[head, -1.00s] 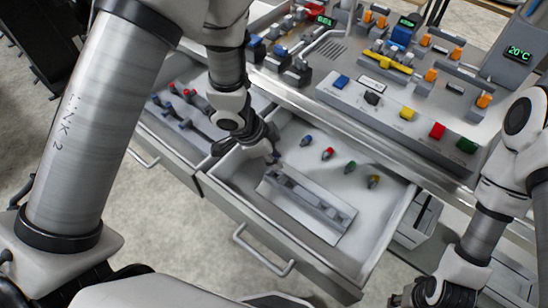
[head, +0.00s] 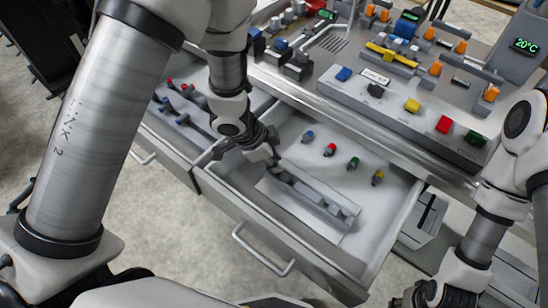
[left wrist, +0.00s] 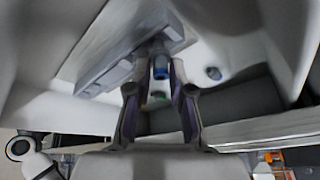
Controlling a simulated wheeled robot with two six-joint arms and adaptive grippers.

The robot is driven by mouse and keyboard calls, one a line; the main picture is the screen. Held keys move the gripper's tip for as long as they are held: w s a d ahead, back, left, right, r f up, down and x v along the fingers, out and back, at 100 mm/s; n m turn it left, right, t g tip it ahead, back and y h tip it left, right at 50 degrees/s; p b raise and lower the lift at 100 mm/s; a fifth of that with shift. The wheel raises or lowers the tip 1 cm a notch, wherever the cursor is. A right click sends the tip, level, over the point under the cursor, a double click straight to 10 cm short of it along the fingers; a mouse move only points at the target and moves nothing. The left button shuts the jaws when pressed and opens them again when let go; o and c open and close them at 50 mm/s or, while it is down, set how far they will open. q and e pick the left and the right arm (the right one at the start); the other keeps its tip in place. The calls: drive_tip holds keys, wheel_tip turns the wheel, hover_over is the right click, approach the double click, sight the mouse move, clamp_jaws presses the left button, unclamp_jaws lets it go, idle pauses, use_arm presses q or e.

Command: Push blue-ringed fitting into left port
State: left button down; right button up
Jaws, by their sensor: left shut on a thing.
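My left gripper (head: 268,155) reaches into the open drawer, by the left end of the long grey block (head: 325,207) with its row of ports. It is shut on the blue-ringed fitting (left wrist: 160,69), whose blue ring shows between the fingers (left wrist: 160,95) in the left wrist view. The fitting's far end is at the block's end port; how deep it sits I cannot tell. The block also shows in the left wrist view (left wrist: 105,73). My right gripper (head: 440,293) is at the bottom right, partly cut off, and its jaws are unclear.
Small blue (head: 308,136), red (head: 330,149), green (head: 353,163) and yellow (head: 377,177) pieces stand in a row behind the block. The drawer's front wall (head: 270,232) and the bench edge (head: 370,134) bound the space. A second drawer (head: 160,135) lies left.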

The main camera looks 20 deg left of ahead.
use_arm(q)
drive_tip(key=shift+f+b, duration=0.4)
drive_tip(key=shift+f, duration=0.4)
drive_tip(key=c, duration=1)
unclamp_jaws()
drive_tip(key=shift+o, duration=0.2)
drive_tip(key=v, duration=1.2)
